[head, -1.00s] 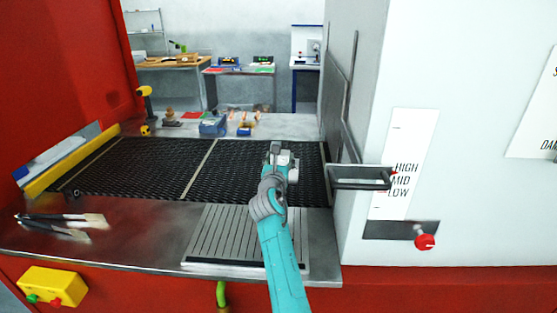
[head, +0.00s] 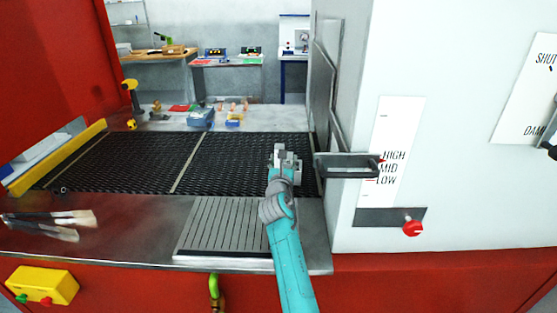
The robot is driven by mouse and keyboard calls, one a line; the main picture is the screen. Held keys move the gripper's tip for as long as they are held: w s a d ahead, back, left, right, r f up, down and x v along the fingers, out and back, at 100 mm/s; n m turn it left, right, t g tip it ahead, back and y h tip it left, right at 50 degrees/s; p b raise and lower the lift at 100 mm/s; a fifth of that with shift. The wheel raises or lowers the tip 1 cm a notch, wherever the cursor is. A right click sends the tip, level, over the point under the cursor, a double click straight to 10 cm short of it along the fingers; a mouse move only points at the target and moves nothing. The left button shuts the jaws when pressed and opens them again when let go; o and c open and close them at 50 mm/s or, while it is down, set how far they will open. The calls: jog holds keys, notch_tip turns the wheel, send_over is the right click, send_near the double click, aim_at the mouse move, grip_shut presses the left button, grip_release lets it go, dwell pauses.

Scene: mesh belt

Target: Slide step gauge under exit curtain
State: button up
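My gripper (head: 287,160) is at the end of my teal arm, above the right part of the black mesh belt (head: 140,165), a little left of the grey machine wall. I see it from behind and small. Pale grey blocky shapes show at its tip, and I cannot tell whether they are only fingers or include a step gauge. I cannot make out the step gauge anywhere else. The grey upright panel (head: 325,85) stands at the belt's right end. A curtain is not clearly visible there.
A grey handle bracket (head: 350,166) juts out right of my gripper, beside a HIGH/MID/LOW scale (head: 390,150) and red knob (head: 412,228). A ribbed plate (head: 222,226) lies in front of the belt. Brushes (head: 50,220) lie front left. A blue box (head: 200,117) stands behind the belt.

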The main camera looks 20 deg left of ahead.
jog(key=w+d, duration=0.2)
jog(key=d, duration=0.4)
jog(key=shift+d, duration=0.35)
jog(key=shift+f, duration=0.1)
dwell(0.5)
jog(key=o, duration=1.7)
jog(key=shift+f, duration=0.15)
jog(key=shift+s, duration=0.1)
